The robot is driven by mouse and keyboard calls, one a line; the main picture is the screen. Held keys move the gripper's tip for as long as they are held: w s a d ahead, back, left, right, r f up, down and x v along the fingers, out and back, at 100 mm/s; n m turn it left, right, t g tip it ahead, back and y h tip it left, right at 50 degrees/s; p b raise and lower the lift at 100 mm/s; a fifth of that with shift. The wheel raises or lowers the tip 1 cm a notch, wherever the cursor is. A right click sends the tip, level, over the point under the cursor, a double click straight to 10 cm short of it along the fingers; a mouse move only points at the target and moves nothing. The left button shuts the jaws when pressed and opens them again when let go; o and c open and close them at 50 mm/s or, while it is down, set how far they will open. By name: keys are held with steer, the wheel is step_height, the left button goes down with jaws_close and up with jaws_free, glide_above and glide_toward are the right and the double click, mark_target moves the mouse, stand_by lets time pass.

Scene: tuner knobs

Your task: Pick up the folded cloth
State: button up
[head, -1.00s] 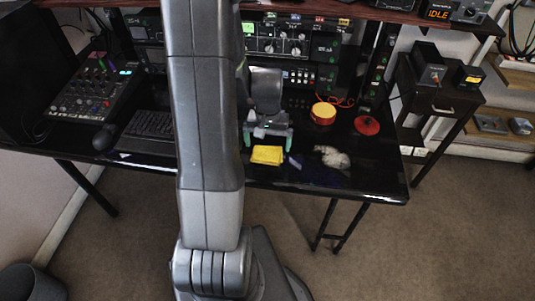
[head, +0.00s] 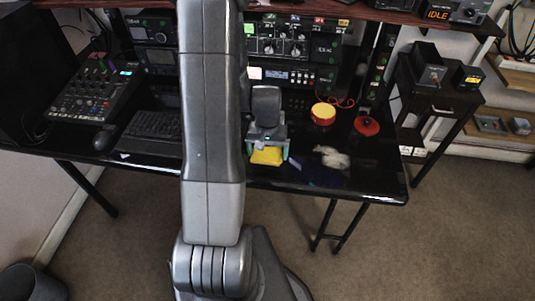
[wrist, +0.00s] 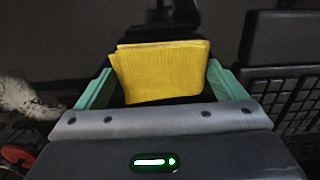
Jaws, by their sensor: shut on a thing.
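The folded cloth (head: 267,157) is yellow and lies near the front edge of the black desk. It also shows in the wrist view (wrist: 162,72), between the two green fingers. My gripper (head: 268,154) is shut on the cloth, with one finger at each side of it; the fingers also show in the wrist view (wrist: 160,82). The gripper body hides the cloth's near part in the wrist view. I cannot tell any gap between cloth and desk.
A black keyboard (head: 152,134) lies left of the cloth. A crumpled whitish thing (head: 332,157) and a dark blue cloth-like thing (head: 318,174) lie to its right. Further back are a yellow-topped red round thing (head: 323,113) and a red disc (head: 366,126). Rack gear stands behind.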

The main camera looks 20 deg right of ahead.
mark_target(268, 152)
steer(key=shift+r, duration=0.15)
step_height(268, 152, up, 10)
stand_by(0.5)
steer(key=o, duration=0.3)
steer(key=shift+c, duration=0.7)
steer(key=shift+d+f, duration=0.1)
steer(key=shift+f, duration=0.1)
